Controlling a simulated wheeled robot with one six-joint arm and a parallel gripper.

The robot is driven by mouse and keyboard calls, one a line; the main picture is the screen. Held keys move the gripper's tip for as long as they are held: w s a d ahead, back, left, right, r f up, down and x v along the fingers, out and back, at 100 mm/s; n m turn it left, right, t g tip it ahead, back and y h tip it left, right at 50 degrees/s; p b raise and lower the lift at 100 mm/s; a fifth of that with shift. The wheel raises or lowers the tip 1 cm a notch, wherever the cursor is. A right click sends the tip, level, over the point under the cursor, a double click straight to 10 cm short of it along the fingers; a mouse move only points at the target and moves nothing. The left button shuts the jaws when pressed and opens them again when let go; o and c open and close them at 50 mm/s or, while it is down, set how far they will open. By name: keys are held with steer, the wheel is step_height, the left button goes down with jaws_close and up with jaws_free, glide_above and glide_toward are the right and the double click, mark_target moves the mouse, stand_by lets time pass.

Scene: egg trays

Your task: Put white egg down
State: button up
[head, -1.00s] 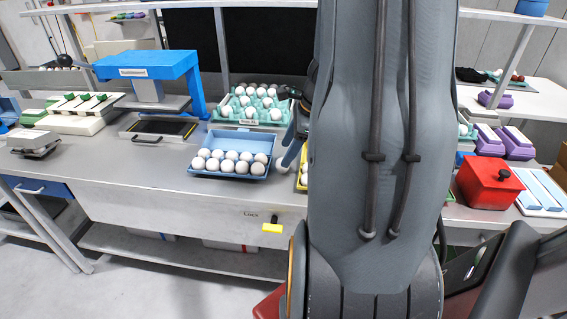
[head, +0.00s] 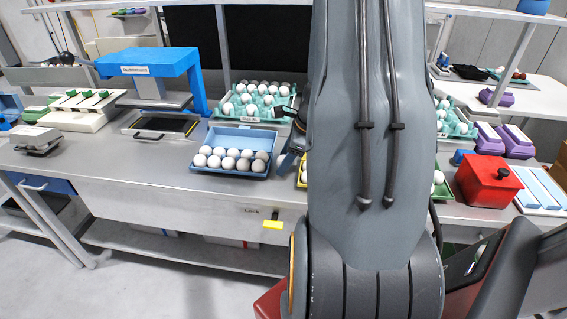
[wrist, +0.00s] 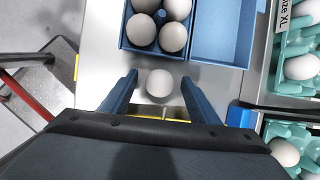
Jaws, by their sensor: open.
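A white egg (wrist: 159,86) shows in the wrist view between the two blue fingers of my gripper (wrist: 160,76). The fingers are apart, with a gap on each side of the egg. The egg is close to the near edge of the blue egg tray (wrist: 200,66), outside its cups. I cannot tell exactly what it rests on. In the head view the blue tray (head: 228,134) holds several eggs.
A teal egg tray (head: 252,121) with eggs stands behind the blue tray; another teal tray (head: 455,121) is right of my arm. A red box (head: 487,181) and a blue-framed device (head: 150,66) stand on the bench.

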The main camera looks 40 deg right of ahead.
steer(key=c, duration=0.7)
steer(key=shift+c, duration=0.2)
steer(key=shift+r, duration=0.1)
step_height(320, 180, up, 10)
steer(key=shift+f, duration=0.1)
